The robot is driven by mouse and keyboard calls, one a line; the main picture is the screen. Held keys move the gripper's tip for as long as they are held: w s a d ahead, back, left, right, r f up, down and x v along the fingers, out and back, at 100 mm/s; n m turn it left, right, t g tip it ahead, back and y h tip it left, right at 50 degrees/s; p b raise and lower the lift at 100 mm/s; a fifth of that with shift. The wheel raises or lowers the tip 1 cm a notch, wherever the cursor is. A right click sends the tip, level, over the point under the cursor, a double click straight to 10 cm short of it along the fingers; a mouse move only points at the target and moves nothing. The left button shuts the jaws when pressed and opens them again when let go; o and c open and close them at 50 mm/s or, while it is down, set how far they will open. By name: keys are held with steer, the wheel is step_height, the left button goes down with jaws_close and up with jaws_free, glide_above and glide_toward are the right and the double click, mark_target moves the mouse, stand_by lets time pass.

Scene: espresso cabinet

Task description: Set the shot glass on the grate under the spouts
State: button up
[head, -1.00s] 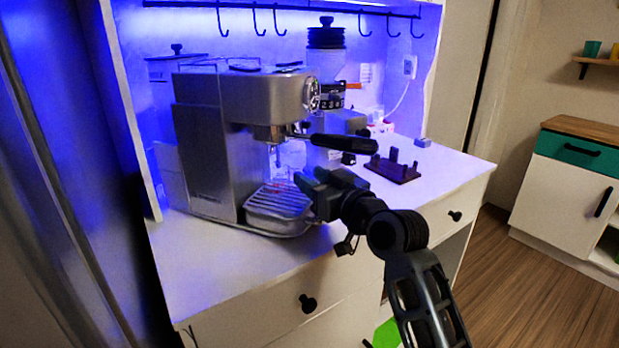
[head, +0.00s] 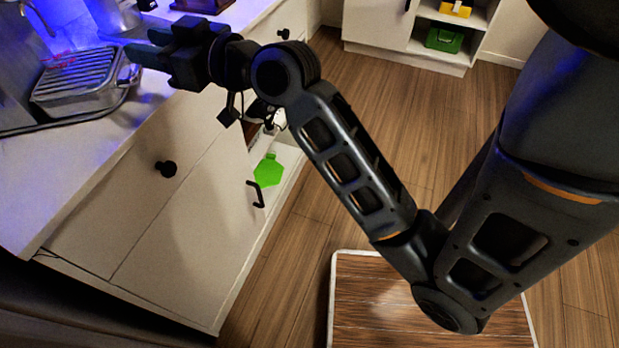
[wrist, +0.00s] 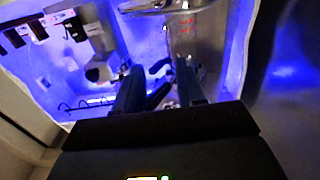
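The clear shot glass shows faintly by its red markings (head: 64,57), at the back of the grate (head: 75,78) of the espresso machine's drip tray. In the wrist view the glass (wrist: 186,40) stands ahead of the right finger; its base is hard to make out. My gripper (head: 143,46) is just right of the drip tray, pointing left toward it. In the wrist view its two fingers (wrist: 160,88) are apart, with nothing visibly held between them. The spouts are mostly out of the head view.
The counter's front edge runs below the tray, above a drawer with a black knob (head: 165,169). A dark wooden stand (head: 203,4) is on the counter behind my gripper. A green hexagonal thing (head: 268,170) shows at the cabinet's open section. The wooden floor (head: 420,130) is largely clear.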

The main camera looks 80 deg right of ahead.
steer(key=s+a+f+n+g+y, duration=0.1)
steer(key=s+a+f+g+y, duration=0.15)
steer(key=s+a+f, duration=1.3)
steer(key=s+a+r+n+y, duration=0.2)
steer(key=s+a, duration=0.3)
steer(key=s, duration=0.5)
steer(key=shift+s, duration=0.25)
steer(key=shift+r+y, duration=0.15)
steer(key=shift+y, duration=0.1)
steer(key=shift+r, duration=0.1)
